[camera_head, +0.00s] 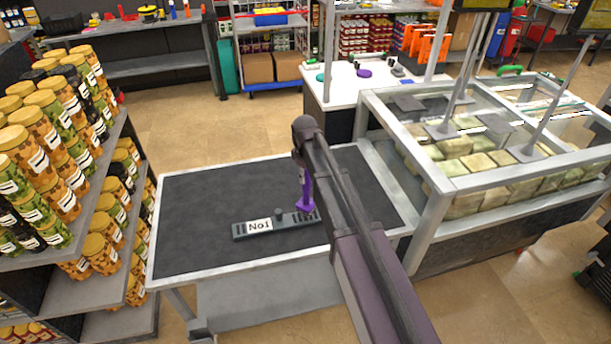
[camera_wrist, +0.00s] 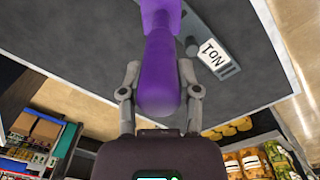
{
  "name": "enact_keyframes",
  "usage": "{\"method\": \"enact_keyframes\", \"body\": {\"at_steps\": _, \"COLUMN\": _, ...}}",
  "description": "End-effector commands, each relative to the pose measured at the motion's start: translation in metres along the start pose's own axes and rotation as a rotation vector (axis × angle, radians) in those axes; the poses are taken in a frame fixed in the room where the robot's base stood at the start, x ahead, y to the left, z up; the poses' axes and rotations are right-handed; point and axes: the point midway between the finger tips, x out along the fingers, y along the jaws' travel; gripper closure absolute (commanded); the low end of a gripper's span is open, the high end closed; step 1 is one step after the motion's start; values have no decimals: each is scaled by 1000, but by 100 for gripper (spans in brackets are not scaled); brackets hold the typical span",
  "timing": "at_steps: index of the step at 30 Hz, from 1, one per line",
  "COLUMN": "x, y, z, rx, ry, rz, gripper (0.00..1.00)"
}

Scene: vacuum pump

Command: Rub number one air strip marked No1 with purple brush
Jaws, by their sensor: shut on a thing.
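The grey air strip (camera_head: 284,223) marked No1 lies flat on the dark table top. Its white label faces up near the left end, and slots show at both ends. The purple brush (camera_head: 304,188) is upright over the strip's right end; whether its head touches the strip I cannot tell. In the wrist view, my gripper (camera_wrist: 160,80) is shut on the handle of the purple brush (camera_wrist: 160,70), one finger on each side. The strip (camera_wrist: 216,58) shows beyond the brush there, partly hidden by it. In the head view my arm hides my gripper's fingers.
The dark table top (camera_head: 200,195) is otherwise clear, with a pale raised rim. A shelf of stacked jars (camera_head: 50,150) stands close on the left. A glass-walled freezer case (camera_head: 490,150) adjoins the table on the right. A white counter (camera_head: 345,95) stands behind.

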Motion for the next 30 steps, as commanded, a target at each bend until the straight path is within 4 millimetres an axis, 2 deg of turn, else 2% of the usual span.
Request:
{"method": "enact_keyframes", "body": {"at_steps": 1, "x": -8, "y": 0, "z": 0, "rx": 0, "ry": 0, "rz": 0, "gripper": 100}}
{"method": "enact_keyframes", "body": {"at_steps": 6, "x": -18, "y": 0, "z": 0, "rx": 0, "ry": 0, "rz": 0, "gripper": 100}}
{"method": "enact_keyframes", "body": {"at_steps": 22, "x": -22, "y": 0, "z": 0, "rx": 0, "ry": 0, "rz": 0, "gripper": 100}}
{"method": "enact_keyframes", "body": {"at_steps": 30, "x": -38, "y": 1, "z": 0, "rx": 0, "ry": 0, "rz": 0, "gripper": 100}}
